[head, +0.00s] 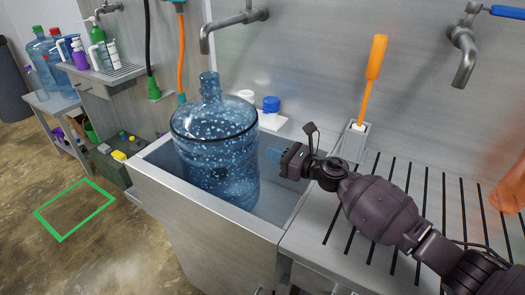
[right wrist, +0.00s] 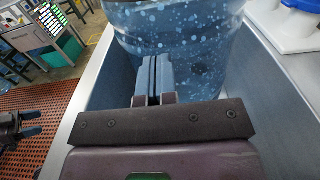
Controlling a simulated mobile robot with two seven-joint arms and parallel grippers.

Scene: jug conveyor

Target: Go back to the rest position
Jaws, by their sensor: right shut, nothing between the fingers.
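A large translucent blue jug (head: 215,150), covered in pale spots, stands upright in the metal sink (head: 160,200). My right gripper (head: 274,154) is over the sink, just right of the jug. Its fingers are closed together and empty, pointing at the jug. In the right wrist view the closed fingers (right wrist: 154,76) are in front of the jug's lower wall (right wrist: 185,40); I cannot tell whether they touch it. What looks like my left gripper (right wrist: 32,123) shows small at the left edge of the right wrist view, its jaw state unclear. It is not in the head view.
A faucet (head: 232,25) hangs above the jug. An orange-handled brush (head: 374,70) stands in a holder behind my right arm. White and blue caps (head: 271,105) sit on the sink's back ledge. The slotted drainboard (head: 330,225) lies under my right arm. A green floor square (head: 75,210) is empty.

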